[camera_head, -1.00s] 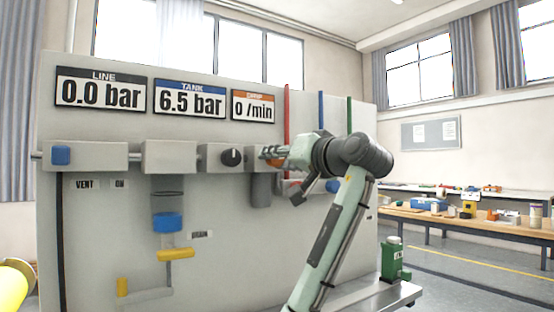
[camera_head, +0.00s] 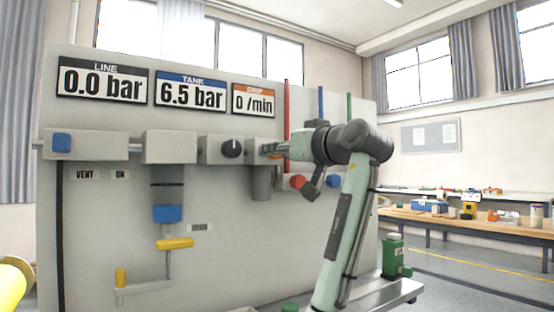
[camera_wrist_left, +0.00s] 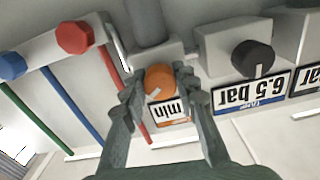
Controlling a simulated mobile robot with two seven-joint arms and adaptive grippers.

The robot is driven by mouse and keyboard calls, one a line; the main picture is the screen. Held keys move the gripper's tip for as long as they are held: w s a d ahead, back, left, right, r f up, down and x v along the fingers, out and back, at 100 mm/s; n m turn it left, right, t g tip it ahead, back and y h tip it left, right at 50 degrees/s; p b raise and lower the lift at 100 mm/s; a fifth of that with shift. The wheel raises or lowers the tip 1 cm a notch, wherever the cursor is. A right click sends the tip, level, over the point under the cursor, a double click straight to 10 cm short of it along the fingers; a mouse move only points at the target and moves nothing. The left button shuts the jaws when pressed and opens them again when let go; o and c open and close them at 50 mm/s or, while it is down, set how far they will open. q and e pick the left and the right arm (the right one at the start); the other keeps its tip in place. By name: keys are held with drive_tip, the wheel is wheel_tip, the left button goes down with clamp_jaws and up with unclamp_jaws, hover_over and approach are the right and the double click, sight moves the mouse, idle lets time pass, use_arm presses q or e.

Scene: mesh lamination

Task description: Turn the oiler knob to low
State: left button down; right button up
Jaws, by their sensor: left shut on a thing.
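The orange oiler knob (camera_wrist_left: 160,78) sits on the front of a grey block (camera_head: 258,146) on the panel's pipe line. It carries a pale pointer mark in the left wrist view. My left gripper (camera_head: 270,149) reaches this block, and its fingers hide most of the knob in the head view. In the left wrist view my left gripper (camera_wrist_left: 159,84) has one finger on each side of the knob and is shut on it. The orange-topped drip display (camera_head: 253,100) reads 0 /min. My right gripper is not in view.
A black knob (camera_head: 232,148) sits just left of the oiler block. Red (camera_head: 298,182) and blue (camera_head: 333,181) knobs are to its right, close under my wrist. A yellow handle (camera_head: 175,243) hangs lower left. A green container (camera_head: 392,257) stands at the panel's right foot.

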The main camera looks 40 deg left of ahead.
use_arm(q)
drive_tip(key=n+b, duration=0.1)
drive_tip(key=n, duration=0.1)
drive_tip(key=shift+f+n, duration=0.1)
drive_tip(key=shift+n, duration=0.3)
drive_tip(key=n, duration=0.2)
drive_tip(key=shift+d+n+b, duration=0.1)
drive_tip(key=shift+n+b, duration=0.3)
drive_tip(key=n, duration=0.3)
drive_tip(key=shift+b, duration=0.3)
drive_tip(key=shift+n, duration=1.4)
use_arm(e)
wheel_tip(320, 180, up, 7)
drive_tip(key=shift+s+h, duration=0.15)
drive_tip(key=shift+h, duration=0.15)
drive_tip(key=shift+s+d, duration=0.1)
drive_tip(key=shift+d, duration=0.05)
use_arm(q)
drive_tip(key=c, duration=1.2)
unclamp_jaws()
drive_tip(key=shift+o, duration=0.2)
